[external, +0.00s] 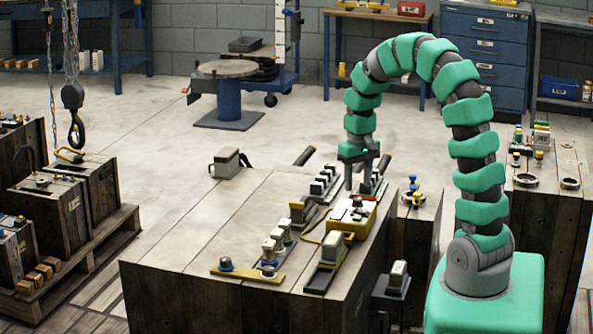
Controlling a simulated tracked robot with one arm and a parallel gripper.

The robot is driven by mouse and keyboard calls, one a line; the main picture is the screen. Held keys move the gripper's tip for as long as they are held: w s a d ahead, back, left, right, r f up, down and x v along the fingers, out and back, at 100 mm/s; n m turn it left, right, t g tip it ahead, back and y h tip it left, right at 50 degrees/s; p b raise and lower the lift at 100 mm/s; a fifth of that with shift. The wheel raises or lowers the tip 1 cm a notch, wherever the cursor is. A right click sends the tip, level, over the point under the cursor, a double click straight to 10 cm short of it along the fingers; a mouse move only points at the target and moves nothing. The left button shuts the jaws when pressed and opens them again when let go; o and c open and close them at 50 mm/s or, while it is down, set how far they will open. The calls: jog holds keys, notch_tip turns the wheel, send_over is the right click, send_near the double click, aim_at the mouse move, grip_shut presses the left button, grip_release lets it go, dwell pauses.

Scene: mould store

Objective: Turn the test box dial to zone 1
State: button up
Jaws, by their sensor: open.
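The yellow test box (366,222) sits on top of the big dark mould block, right of its middle. Its top panel is pale, and a small dark knob, apparently the dial (357,202), stands on it. The zone markings are too small to read. My green arm arches over from the right, and my gripper (358,187) points straight down just above and behind the dial. Its two fingers are apart with nothing visible between them. I cannot tell whether they straddle the dial or stand behind it.
A yellow plate (248,274) lies at the block's front. A crane hook (74,125) hangs at the left.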

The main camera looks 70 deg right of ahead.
aim_at(357, 199)
notch_tip(357, 199, up, 9)
jog(key=p, duration=0.1)
jog(key=shift+r, duration=0.15)
dwell(0.4)
